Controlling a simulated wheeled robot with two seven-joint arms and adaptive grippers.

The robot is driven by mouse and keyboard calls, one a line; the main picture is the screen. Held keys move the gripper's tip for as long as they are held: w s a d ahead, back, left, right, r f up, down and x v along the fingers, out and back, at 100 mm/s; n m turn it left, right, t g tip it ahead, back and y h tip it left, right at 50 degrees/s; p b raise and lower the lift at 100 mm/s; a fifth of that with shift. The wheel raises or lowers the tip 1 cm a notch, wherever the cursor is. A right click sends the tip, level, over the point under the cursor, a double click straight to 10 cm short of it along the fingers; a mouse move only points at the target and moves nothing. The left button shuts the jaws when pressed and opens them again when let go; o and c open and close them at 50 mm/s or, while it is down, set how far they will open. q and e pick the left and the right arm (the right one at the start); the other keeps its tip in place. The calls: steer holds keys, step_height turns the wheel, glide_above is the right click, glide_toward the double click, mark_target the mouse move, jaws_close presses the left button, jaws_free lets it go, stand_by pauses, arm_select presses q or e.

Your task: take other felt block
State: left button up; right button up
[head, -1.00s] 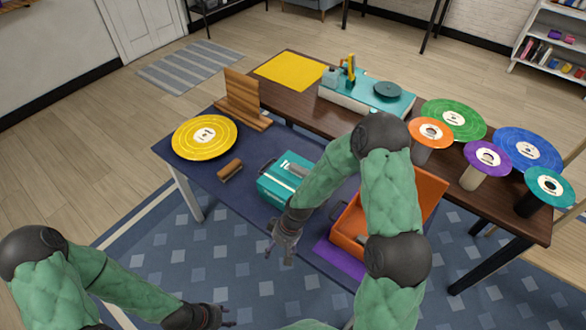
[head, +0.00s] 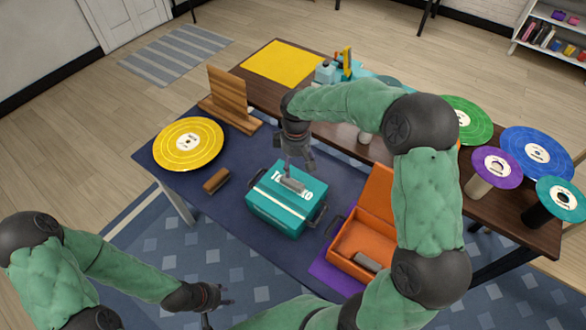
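A brown block (head: 216,181) lies on the dark blue cloth, in front of the yellow record. A small grey block (head: 367,261) lies inside the open orange box (head: 352,237). A grey bar-shaped piece (head: 292,186) is on top of the teal case (head: 277,212); I cannot tell whether it is a handle or a loose block. My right gripper (head: 298,166) points down just above this piece, fingers apart and apparently empty. My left gripper (head: 228,294) is low in front of the table, fingers apart and empty.
A yellow record (head: 188,144) and a wooden stand (head: 231,99) are at the left. Records on short posts, such as the purple one (head: 497,167), stand at the right. My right arm hides part of the turntable area. The cloth between brown block and teal case is clear.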

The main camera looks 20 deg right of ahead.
steer(key=b, duration=0.2)
glide_above(296, 181)
step_height(296, 181, down, 6)
steer(key=shift+s+a+r, duration=0.1)
steer(key=shift+r, duration=0.1)
step_height(296, 181, down, 5)
steer(key=shift+b, duration=1)
steer(key=c, duration=1)
